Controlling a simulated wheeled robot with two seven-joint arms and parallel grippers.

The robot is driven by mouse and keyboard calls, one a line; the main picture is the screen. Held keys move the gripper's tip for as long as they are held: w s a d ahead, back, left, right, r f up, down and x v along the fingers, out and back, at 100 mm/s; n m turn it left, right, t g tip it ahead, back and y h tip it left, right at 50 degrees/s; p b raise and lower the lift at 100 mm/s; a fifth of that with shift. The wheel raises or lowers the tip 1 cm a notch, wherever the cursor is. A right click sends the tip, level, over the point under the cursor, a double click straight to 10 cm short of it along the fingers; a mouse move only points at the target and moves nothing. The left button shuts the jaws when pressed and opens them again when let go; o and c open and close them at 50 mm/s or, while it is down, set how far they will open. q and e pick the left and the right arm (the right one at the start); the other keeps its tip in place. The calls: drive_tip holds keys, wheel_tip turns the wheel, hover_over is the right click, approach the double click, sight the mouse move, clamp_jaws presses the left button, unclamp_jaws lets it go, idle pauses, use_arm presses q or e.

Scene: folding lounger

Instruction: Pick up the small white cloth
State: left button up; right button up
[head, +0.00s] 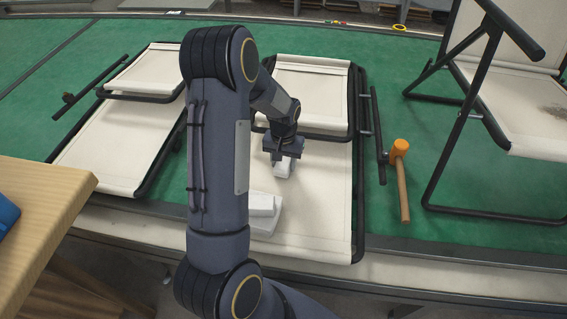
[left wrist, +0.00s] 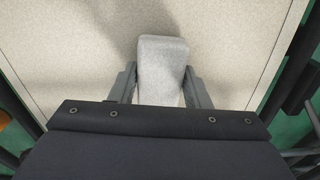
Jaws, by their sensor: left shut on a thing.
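My left gripper (head: 284,158) is over the cream fabric of the middle folded lounger (head: 320,215). It is shut on the small white cloth (head: 283,171), which looks like a pale rounded block. In the left wrist view the cloth (left wrist: 162,65) sits between the two fingers of the gripper (left wrist: 163,85), over the cream fabric. I cannot tell whether the cloth touches the fabric. My arm hides part of the lounger. My right gripper is not in view.
White blocky pieces (head: 263,207) rest on the lounger beside my arm. An orange-headed mallet (head: 400,180) lies to the right on the green surface (head: 400,235). Another folded lounger (head: 120,140) lies left, and an open one (head: 505,115) stands right. A wooden table (head: 45,205) is at left.

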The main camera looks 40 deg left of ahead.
use_arm(q)
drive_tip(key=shift+r, duration=0.5)
drive_tip(key=s+d+r+b, duration=0.2)
drive_tip(key=s+d+r, duration=0.1)
drive_tip(key=d+r, duration=0.8)
drive_tip(key=shift+s+d+r, duration=0.15)
drive_tip(key=shift+d+r, duration=0.15)
drive_tip(key=shift+d, duration=1)
drive_tip(key=o, duration=0.4)
drive_tip(key=c, duration=0.3)
drive_tip(key=shift+s, duration=0.1)
